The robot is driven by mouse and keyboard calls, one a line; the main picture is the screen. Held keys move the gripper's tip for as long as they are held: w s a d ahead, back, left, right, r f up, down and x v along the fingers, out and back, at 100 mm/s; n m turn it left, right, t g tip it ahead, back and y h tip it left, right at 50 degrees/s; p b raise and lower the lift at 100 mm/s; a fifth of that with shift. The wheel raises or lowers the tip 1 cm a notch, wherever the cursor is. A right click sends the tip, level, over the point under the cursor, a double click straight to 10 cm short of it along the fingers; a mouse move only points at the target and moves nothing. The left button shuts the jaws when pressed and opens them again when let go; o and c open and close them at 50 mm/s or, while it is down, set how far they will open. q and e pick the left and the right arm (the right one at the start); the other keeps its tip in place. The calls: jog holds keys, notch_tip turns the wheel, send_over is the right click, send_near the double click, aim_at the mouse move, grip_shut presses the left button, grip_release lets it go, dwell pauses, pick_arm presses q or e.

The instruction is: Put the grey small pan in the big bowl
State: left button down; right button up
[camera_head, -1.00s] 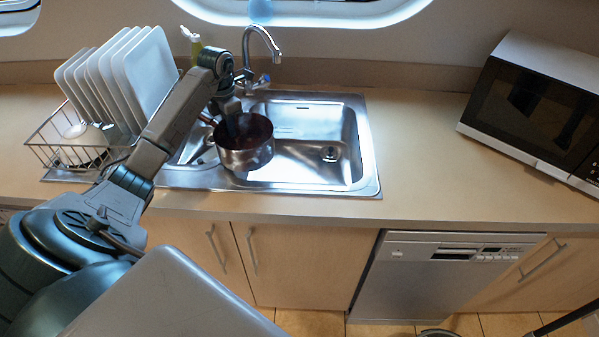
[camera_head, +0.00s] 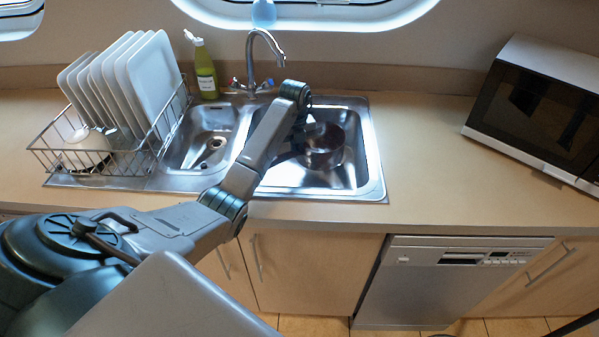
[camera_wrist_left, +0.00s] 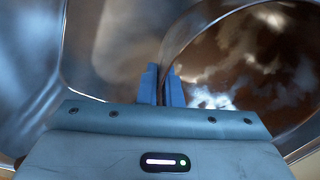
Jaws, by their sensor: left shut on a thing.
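The grey small pan (camera_head: 325,158) is over or inside the big bowl (camera_head: 368,165), the larger right basin of the steel sink. I cannot tell whether the pan touches the bowl's floor. My left gripper (camera_head: 307,132) reaches down at the pan's left side, and the forearm hides part of the bowl. In the left wrist view, the blue fingers (camera_wrist_left: 166,84) are shut on the pan's thin rim, with the pan's shiny brown-reflecting inside (camera_wrist_left: 245,60) to the right. My right gripper is out of view.
The small sink basin (camera_head: 212,137) on the left is empty. A wire dish rack (camera_head: 165,130) with several white plates (camera_head: 150,80) stands left of it. The tap (camera_head: 262,45) and a green bottle (camera_head: 206,72) stand behind. A microwave (camera_head: 535,110) is at right; counter between is clear.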

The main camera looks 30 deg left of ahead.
pick_arm(q)
notch_tip(320, 180, down, 4)
jog(key=shift+r+p, duration=0.1)
jog(key=shift+p, duration=0.3)
notch_tip(320, 180, down, 4)
jog(key=shift+f+p, duration=0.1)
jog(key=shift+p, duration=0.35)
jog(key=shift+f, duration=0.1)
jog(key=c, duration=1.6)
grip_release()
